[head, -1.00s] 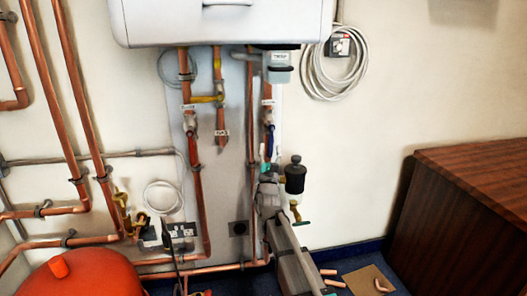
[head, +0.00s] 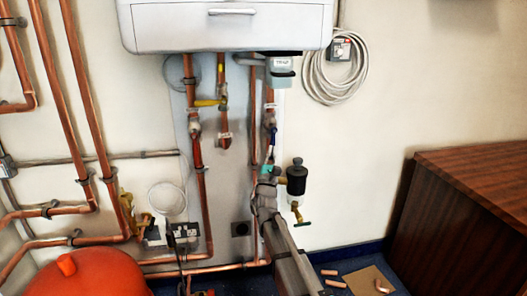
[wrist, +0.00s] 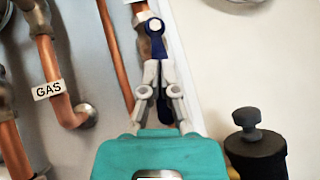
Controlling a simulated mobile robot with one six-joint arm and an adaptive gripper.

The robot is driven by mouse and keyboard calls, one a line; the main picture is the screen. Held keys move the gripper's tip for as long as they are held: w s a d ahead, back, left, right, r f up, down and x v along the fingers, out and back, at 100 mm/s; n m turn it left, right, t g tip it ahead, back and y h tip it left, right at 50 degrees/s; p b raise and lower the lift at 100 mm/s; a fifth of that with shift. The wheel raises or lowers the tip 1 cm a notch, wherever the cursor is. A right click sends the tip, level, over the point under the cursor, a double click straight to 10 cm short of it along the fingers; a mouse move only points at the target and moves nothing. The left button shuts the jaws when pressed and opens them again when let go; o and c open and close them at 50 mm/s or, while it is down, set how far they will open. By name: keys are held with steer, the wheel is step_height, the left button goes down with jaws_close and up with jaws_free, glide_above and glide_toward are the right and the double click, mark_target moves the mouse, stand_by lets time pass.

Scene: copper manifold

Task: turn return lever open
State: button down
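The return lever (wrist: 156,42) is a dark blue handle on the copper pipe's valve, hanging down roughly along the pipe. It also shows as a small blue strip in the head view (head: 273,136). My gripper (wrist: 159,68) has its teal body below the lever and its grey fingers pointing up. The fingertips are close together, one on each side of the lever, and look to be touching it. The lever's lower end shows between the fingers. In the head view my gripper (head: 268,158) is small, so its contact is hard to see there.
A black canister (wrist: 257,150) stands close to the right of my gripper. The GAS-labelled pipe (wrist: 58,90) is to the left. The white boiler (head: 228,25) hangs above. A wooden cabinet (head: 470,215) stands at the right, with bare wall before it.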

steer(key=s+a+m+g+h+p, duration=0.3)
steer(key=a+m+g+p, duration=0.3)
steer(key=m, duration=0.4)
steer(key=s+a+m+g+h+p, duration=0.3)
steer(key=a+m+g+p, duration=0.4)
steer(key=m, duration=0.4)
steer(key=shift+a+r+h+p, duration=0.15)
steer(key=shift+a+h+p, duration=0.05)
steer(key=shift+h+p, duration=0.45)
steer(key=shift+g, duration=0.3)
steer(key=s+d+b+x, duration=0.1)
steer(key=d+x, duration=0.1)
steer(key=x, duration=1)
steer(key=shift+d, duration=0.3)
